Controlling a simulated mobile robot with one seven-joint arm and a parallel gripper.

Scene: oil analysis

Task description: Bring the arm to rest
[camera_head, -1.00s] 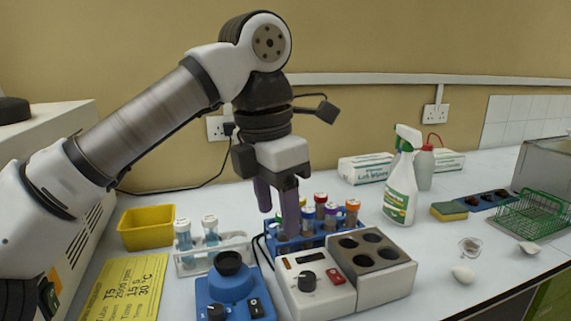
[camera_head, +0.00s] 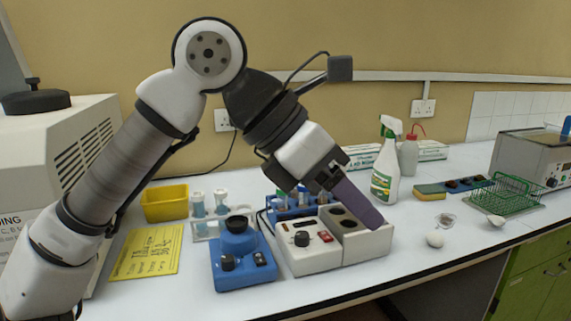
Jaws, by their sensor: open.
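My gripper (camera_head: 368,212) hangs tilted down to the right, with its purple fingers in front of the grey heating block (camera_head: 368,243). Nothing shows held in it. The fingers overlap in this view, so the gap between them is hidden. The fingertips seem above or beside the block; I cannot tell whether they touch it. My arm is bent, with its elbow high at the upper left and the forearm slanting down to the right.
A blue vortex mixer (camera_head: 240,262) and a blue tube rack (camera_head: 290,213) stand near the block. A white rack (camera_head: 207,230) of tubes, a yellow bin (camera_head: 165,203) and a spray bottle (camera_head: 385,170) stand behind. The right front bench has free room around small white items.

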